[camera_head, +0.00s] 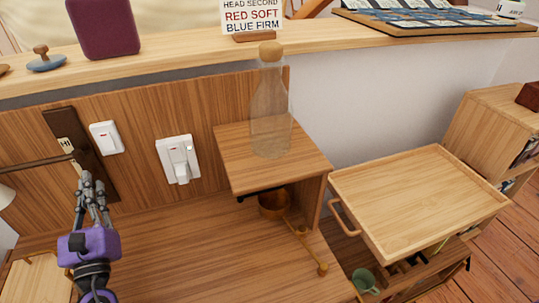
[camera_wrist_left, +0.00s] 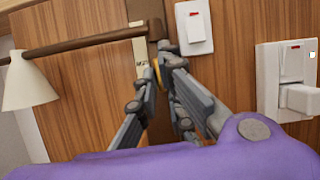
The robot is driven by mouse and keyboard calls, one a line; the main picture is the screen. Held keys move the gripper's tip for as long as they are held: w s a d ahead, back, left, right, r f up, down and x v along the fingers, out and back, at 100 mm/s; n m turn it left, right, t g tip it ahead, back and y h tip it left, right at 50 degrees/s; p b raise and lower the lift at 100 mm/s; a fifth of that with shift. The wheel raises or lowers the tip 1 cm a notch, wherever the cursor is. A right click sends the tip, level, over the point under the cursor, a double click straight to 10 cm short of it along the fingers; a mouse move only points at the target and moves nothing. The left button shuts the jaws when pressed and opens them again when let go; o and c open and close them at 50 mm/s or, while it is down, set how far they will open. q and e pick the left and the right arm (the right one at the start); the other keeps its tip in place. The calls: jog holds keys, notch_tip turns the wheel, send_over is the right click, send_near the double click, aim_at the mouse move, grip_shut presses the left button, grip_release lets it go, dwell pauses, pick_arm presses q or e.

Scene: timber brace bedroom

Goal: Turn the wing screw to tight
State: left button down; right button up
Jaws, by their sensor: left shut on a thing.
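A dark brown vertical rail (camera_head: 60,122) is fixed to the timber wall panel at the left, with a pale strip marked HI (camera_head: 66,144). A brown lamp arm (camera_head: 30,163) reaches left from the rail to a white shade (camera_head: 5,196); in the left wrist view the arm (camera_wrist_left: 85,41) meets the rail just beyond my fingers. My left gripper (camera_head: 90,180) is at the rail, its fingers closed in on a small brassy piece, seemingly the wing screw (camera_wrist_left: 156,70). The fingers hide most of it, so its turn angle cannot be told. My right gripper is not in view.
A white switch (camera_head: 106,137) and a socket with a plug (camera_head: 178,159) are on the panel right of the rail. A glass bottle with a cork (camera_head: 270,110) stands on a small wooden shelf. A wooden tray trolley (camera_head: 410,195) is at the right.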

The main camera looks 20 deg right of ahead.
pick_arm(q)
jog(key=shift+r+m, duration=0.1)
jog(key=shift+m, duration=0.5)
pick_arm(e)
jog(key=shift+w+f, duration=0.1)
pick_arm(q)
jog(key=c, duration=1.9)
grip_release()
jog(key=shift+o, duration=0.2)
jog(key=v, duration=1.2)
jog(key=shift+a, duration=0.15)
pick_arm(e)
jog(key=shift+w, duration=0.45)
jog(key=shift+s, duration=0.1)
